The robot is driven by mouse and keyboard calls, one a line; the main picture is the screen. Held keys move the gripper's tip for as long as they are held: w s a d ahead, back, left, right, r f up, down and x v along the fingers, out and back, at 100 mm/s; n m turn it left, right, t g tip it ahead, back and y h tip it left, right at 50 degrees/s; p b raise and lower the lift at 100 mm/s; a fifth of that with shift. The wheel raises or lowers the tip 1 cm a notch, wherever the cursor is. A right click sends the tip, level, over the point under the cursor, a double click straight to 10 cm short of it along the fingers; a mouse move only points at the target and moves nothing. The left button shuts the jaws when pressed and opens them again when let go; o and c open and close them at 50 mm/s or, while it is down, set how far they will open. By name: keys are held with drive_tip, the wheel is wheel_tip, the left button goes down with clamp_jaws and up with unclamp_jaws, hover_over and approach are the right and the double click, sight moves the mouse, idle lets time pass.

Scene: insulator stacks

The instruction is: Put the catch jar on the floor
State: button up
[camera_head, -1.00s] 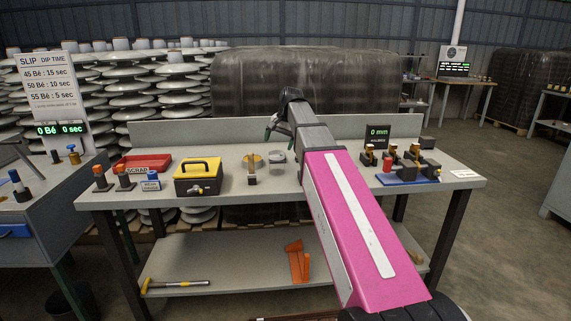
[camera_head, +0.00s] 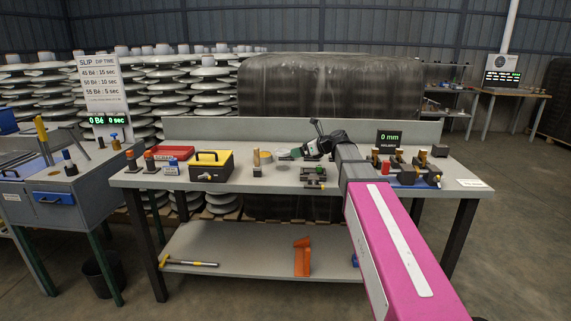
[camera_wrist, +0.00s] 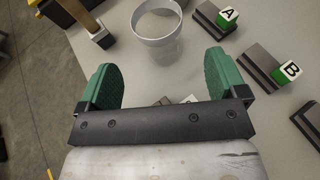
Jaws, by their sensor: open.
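The catch jar looks to be the pale, round, open-topped cup (camera_wrist: 157,48), upright on the grey bench top in the wrist view. My gripper (camera_wrist: 162,75) is open, with its two green fingers spread wide and nothing between the tips. The jar stands just beyond the tips, roughly centred between them, apart from both. In the head view my gripper (camera_head: 292,153) is low over the middle of the bench, pointing left; the jar is hard to make out there. The concrete floor (camera_head: 510,215) is bare to the right of the bench.
Blocks marked A (camera_wrist: 228,17) and B (camera_wrist: 289,70) sit on dark holders right of the jar. A yellow-lidded box (camera_head: 211,168) and red tray (camera_head: 174,153) stand left on the bench (camera_head: 240,183). The lower shelf (camera_head: 250,255) holds a hammer (camera_head: 190,263) and orange bracket (camera_head: 302,256).

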sight(284, 154)
drive_tip(key=x, duration=0.9)
drive_tip(key=shift+a+f, duration=0.3)
drive_tip(key=c, duration=1.1)
drive_tip(key=shift+c, duration=0.2)
